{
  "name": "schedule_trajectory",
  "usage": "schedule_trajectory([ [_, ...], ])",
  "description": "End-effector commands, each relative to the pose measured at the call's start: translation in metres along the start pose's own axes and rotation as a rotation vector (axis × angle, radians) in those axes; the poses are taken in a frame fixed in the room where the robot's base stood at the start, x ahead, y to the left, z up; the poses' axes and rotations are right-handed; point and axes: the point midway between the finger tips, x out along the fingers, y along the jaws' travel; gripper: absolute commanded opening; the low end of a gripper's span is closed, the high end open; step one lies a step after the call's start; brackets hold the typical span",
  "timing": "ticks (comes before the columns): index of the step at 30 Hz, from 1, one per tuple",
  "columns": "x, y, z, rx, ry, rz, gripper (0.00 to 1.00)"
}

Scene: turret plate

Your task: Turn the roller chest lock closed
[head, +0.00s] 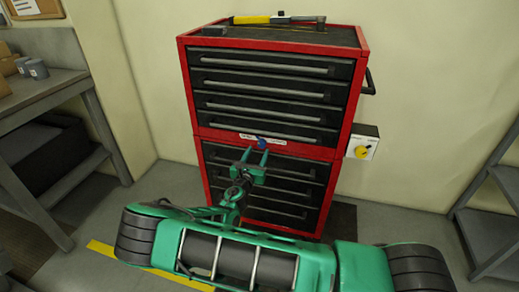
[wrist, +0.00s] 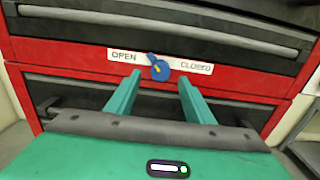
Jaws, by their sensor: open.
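The red and black roller chest (head: 355,110) stands against the wall in the head view. Its blue lock knob (head: 262,142) sits on the red band between the upper and lower drawers. In the wrist view, the lock knob (wrist: 159,68) is on a white label plate (wrist: 195,66) reading OPEN at left and CLOSED at right. The knob's narrow end points up and slightly left, toward the OPEN side. My green gripper (wrist: 158,82) is open, with its two fingers either side of and just below the knob. It also shows in the head view (head: 256,156). Contact with the knob cannot be told.
A yellow and black tool (head: 275,19) lies on the chest top. A yellow rotary switch (head: 361,152) is on a wall box to the right. A grey workbench (head: 45,92) stands left, and grey shelving (head: 485,215) stands right. A yellow line (head: 105,248) marks the floor.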

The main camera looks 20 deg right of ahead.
Motion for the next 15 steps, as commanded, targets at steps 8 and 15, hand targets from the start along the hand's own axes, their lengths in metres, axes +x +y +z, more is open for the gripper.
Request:
schedule_trajectory([
  [8, 0.034, 0.000, 0.000, 0.001, 0.000, 0.000, 0.48],
  [15, 0.040, 0.000, 0.000, 0.000, 0.001, 0.000, 0.48],
])
